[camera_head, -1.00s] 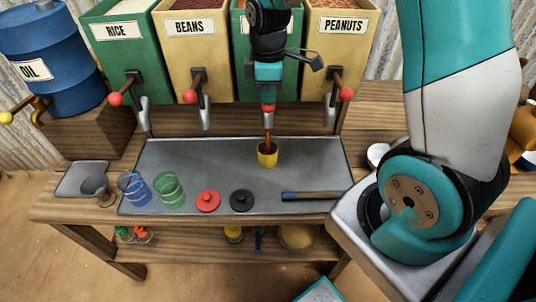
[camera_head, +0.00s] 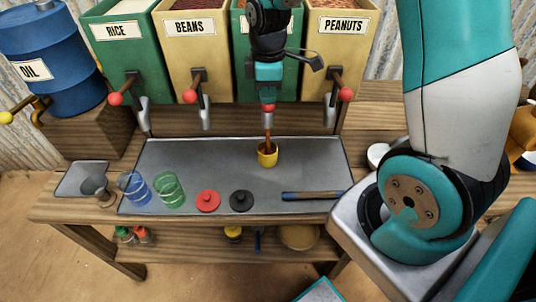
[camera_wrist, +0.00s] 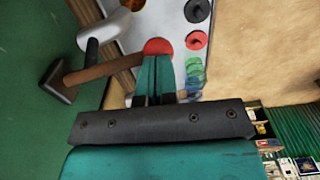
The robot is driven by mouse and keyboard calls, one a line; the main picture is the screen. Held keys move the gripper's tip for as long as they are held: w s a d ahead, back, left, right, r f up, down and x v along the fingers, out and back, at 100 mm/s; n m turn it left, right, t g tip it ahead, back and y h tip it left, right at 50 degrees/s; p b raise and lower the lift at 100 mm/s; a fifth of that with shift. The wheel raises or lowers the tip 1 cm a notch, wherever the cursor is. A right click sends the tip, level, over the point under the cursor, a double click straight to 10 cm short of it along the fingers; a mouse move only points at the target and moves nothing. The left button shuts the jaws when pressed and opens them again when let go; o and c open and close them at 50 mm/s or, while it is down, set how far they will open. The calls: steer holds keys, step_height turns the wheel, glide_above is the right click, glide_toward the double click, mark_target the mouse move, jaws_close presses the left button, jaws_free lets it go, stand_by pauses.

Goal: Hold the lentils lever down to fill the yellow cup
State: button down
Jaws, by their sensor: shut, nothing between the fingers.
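The yellow cup (camera_head: 268,158) stands upright on the grey metal counter, under the spout of the third bin. A brown stream (camera_head: 268,139) runs from the spout into the cup; the fill level is hard to tell. My gripper (camera_head: 267,88) is in front of that bin and hides its label. Its fingers (camera_wrist: 155,78) are shut and empty, with the tips against the red knob (camera_wrist: 158,46) of the lever. The lever's brown arm (camera_wrist: 103,71) shows left of the fingers in the wrist view. The cup's edge (camera_wrist: 132,4) shows at the top there.
Rice (camera_head: 118,31), beans (camera_head: 190,27) and peanuts (camera_head: 343,26) bins flank the middle one, with red-knobbed levers. A blue glass (camera_head: 134,188), a green glass (camera_head: 170,189), a red lid (camera_head: 208,200), a black lid (camera_head: 242,200) and a blue-ended stick (camera_head: 312,196) lie in front.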

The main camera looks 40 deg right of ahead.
stand_by(0.5)
step_height(320, 180, up, 6)
steer(key=p, duration=0.5)
steer(key=shift+f, duration=0.15)
steer(key=s+a+r+m+y+b, duration=0.2)
steer(key=s+a+b, duration=0.2)
steer(key=s+a, duration=0.4)
steer(key=s+a+r+m+y+b, duration=0.2)
steer(key=s+a, duration=0.6)
steer(key=s, duration=0.4)
steer(key=shift+a+b, duration=0.3)
steer(key=shift+b, duration=0.6)
steer(key=shift+w, duration=0.15)
